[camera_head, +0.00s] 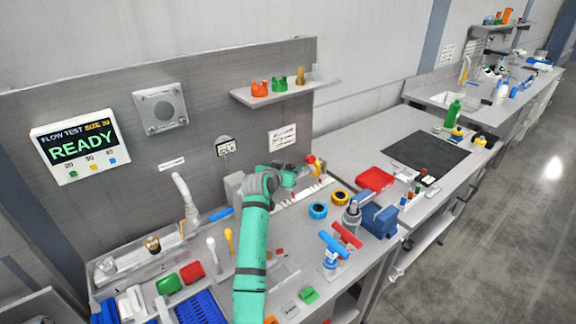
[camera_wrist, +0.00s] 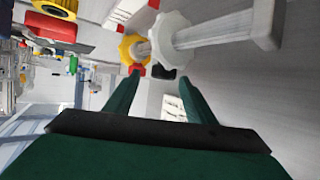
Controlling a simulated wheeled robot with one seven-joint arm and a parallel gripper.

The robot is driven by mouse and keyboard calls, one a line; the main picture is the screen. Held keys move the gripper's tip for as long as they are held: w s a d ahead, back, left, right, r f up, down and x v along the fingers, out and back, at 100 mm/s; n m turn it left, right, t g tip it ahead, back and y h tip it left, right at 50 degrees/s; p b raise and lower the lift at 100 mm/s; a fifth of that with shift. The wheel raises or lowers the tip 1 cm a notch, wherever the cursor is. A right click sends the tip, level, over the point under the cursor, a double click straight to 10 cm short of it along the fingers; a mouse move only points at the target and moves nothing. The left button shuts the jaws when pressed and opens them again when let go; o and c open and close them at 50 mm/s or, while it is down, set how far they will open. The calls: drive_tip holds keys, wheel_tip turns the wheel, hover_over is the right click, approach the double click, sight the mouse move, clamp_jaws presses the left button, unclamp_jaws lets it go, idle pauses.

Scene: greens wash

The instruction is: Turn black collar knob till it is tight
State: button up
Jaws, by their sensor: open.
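In the wrist view, a small black piece (camera_wrist: 164,73), which may be the black collar knob, sits just ahead of my gripper (camera_wrist: 159,78). It shows between the two open green fingertips, partly hidden, and I cannot tell whether they touch it. A white scalloped wheel (camera_wrist: 168,41) on a grey-white shaft and a yellow scalloped wheel (camera_wrist: 131,49) are just beyond it. In the head view my teal arm reaches to the back of the bench, near a red and yellow fitting (camera_head: 313,162). The black knob cannot be made out there.
A wall display (camera_head: 75,145) reads READY. Blue and yellow rings (camera_head: 318,210), a blue vise (camera_head: 378,219) and red and blue T-handles (camera_head: 334,244) stand right of my arm. Green and red blocks (camera_head: 191,272) and a blue rack (camera_head: 202,308) lie left. A shelf (camera_head: 285,92) hangs above.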

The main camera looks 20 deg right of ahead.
drive_tip(key=shift+w+d+f, duration=0.25)
drive_tip(key=shift+w, duration=0.2)
drive_tip(key=shift+w+f, duration=0.1)
drive_tip(key=shift+w, duration=0.15)
drive_tip(key=shift+s, duration=0.15)
drive_tip(key=shift+c, duration=0.6)
drive_tip(key=shift+a, duration=0.2)
drive_tip(key=c, duration=0.9)
drive_tip(key=shift+s+d+n+y, duration=0.15)
drive_tip(key=shift+d+n+y, duration=0.05)
drive_tip(key=shift+n+y, duration=0.2)
